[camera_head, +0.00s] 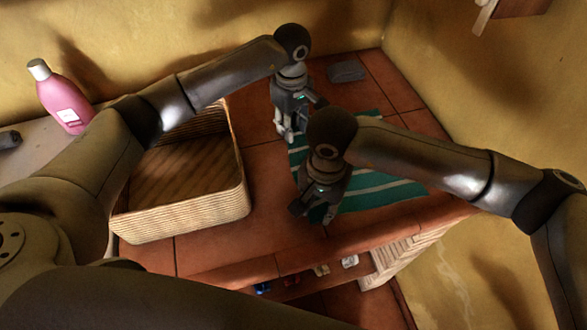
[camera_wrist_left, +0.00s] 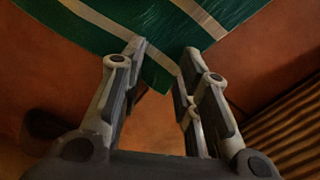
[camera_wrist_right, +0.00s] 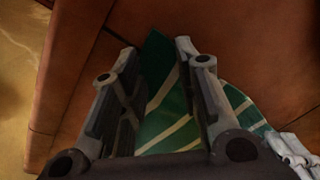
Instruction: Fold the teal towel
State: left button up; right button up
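The teal towel (camera_head: 376,190) with pale stripes lies on the tiled counter, partly hidden under my right arm. My left gripper (camera_head: 290,138) is at the towel's far left corner. In the left wrist view, my left gripper (camera_wrist_left: 160,72) is open, with a corner of the towel (camera_wrist_left: 158,45) between and beyond its fingertips. My right gripper (camera_head: 315,216) is at the towel's near left corner. In the right wrist view, my right gripper (camera_wrist_right: 155,50) is open, with the towel's corner (camera_wrist_right: 165,95) showing between its fingers. Whether either touches the cloth I cannot tell.
A wicker basket (camera_head: 190,219) stands left of the towel on the counter (camera_head: 262,190). A grey folded item (camera_head: 346,71) lies at the back near the wall. A pink bottle (camera_head: 64,100) stands at far left. Small items (camera_head: 322,269) sit on a lower shelf.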

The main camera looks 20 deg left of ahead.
pick_arm(q)
jog(key=shift+f, duration=0.15)
grip_shut()
pick_arm(e)
jog(key=shift+f, duration=0.15)
grip_shut()
pick_arm(q)
jog(key=shift+a, duration=0.1)
pick_arm(e)
jog(key=shift+s, duration=0.1)
